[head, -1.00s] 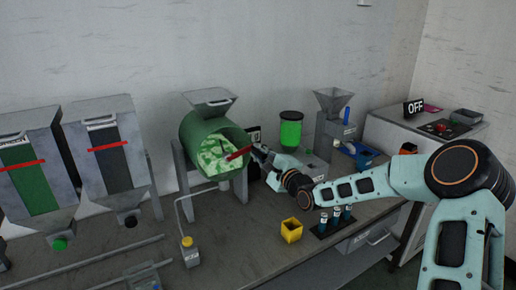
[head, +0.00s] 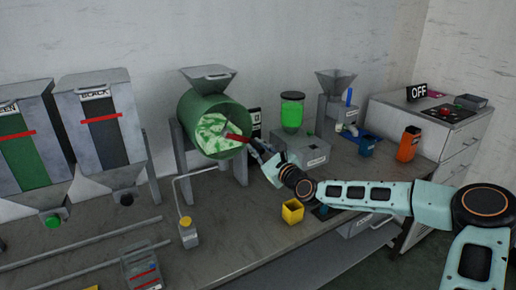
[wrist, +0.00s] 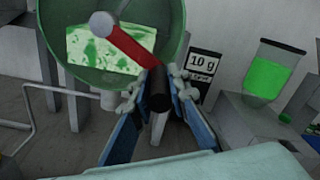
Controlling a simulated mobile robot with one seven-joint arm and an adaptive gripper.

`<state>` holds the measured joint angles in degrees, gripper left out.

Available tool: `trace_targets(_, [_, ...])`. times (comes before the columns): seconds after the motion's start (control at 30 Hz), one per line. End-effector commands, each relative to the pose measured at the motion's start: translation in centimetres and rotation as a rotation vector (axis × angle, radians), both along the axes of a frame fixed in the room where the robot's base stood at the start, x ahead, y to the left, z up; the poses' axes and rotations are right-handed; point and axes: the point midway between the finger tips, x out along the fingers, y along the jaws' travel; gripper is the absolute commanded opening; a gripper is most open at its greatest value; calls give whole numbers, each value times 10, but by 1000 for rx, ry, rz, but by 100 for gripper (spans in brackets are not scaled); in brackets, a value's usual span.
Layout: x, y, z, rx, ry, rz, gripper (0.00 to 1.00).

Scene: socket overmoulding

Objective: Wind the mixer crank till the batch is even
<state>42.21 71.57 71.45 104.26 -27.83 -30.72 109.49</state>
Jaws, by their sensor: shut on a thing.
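The mixer is a green drum (head: 187,118) on a grey stand, with a hopper on top. Its window shows an uneven green and pale batch (head: 212,130), with streaks and patches also visible in the wrist view (wrist: 100,48). The red crank arm (wrist: 132,46) slopes down to the right from its hub across the drum's face; it also shows in the head view (head: 236,138). My gripper (wrist: 157,92) is shut on the black crank handle (wrist: 159,102), a finger on each side. In the head view my gripper (head: 260,151) is at the drum's lower right.
A scale display (wrist: 203,64) reads 10 g, beside a green-filled jar (head: 292,112). A yellow cup (head: 292,211) stands below my wrist, and a bottle (head: 188,233) in front of the mixer. Two feed hoppers (head: 104,120) stand left. An orange container (head: 408,143) is at right.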

Motion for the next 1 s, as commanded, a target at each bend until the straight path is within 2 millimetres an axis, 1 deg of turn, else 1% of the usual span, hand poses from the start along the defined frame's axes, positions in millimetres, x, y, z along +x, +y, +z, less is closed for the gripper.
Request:
trace_targets(0.03, [-1,0,-4,8,8,1,0])
trace_targets(0.53, [-1,2,-4,20,19,2,0])
trace_targets(0.57, [-2,2,-4,20,19,2,16])
trace_targets(0.7, [-1,2,-4,21,18,2,32])
trace_targets(0.73, [-1,2,-3,21,18,2,33])
trace_targets(1.0, [-2,1,-3,22,16,0,33])
